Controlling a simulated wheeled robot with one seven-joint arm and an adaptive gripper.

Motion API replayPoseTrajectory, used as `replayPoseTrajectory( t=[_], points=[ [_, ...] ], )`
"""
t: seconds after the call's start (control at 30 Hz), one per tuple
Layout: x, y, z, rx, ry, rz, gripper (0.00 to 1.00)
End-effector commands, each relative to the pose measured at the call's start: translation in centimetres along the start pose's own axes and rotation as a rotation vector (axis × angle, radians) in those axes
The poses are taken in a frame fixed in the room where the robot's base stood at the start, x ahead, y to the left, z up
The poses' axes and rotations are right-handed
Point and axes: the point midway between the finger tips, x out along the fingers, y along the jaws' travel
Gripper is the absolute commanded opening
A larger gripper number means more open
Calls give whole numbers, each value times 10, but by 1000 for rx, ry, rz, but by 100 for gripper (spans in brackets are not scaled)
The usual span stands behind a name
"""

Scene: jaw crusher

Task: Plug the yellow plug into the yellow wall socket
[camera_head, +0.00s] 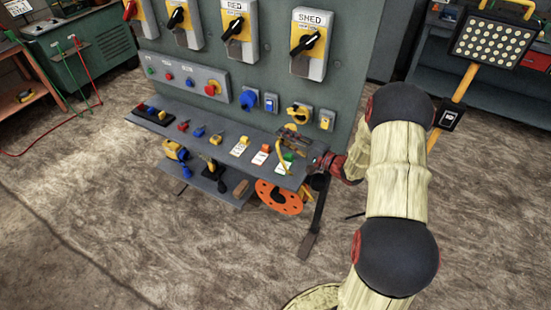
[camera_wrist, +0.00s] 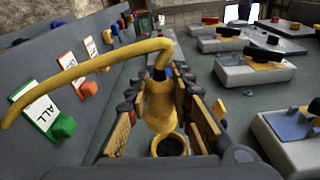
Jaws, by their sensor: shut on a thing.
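The yellow wall socket (camera_head: 299,114) is on the grey panel, right of the blue one, in the head view. My gripper (camera_head: 294,146) is below it, in front of the panel and above the shelf. In the wrist view my gripper (camera_wrist: 160,118) is shut on the yellow plug (camera_wrist: 160,101), held between its two fingers. The plug's yellow cable (camera_wrist: 80,68) rises from its far end and arcs left; it also hangs in the head view (camera_head: 279,155). A yellow ring with a dark centre (camera_wrist: 168,145) shows near the palm; I cannot tell whether it is the plug's face.
Large black-handled switches (camera_head: 310,42) stand out above. An orange reel (camera_head: 279,197) is underneath.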

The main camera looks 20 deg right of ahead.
Motion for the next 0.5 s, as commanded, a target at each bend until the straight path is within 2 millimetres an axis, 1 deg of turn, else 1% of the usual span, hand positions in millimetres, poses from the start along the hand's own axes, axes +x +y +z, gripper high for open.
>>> replayPoseTrajectory(
  t=[0.2, 0.5],
  points=[
    [0, 2, 2, -85, -6, -11, 0],
    [0, 2, 2, -92, -8, -13, 0]
  ],
)
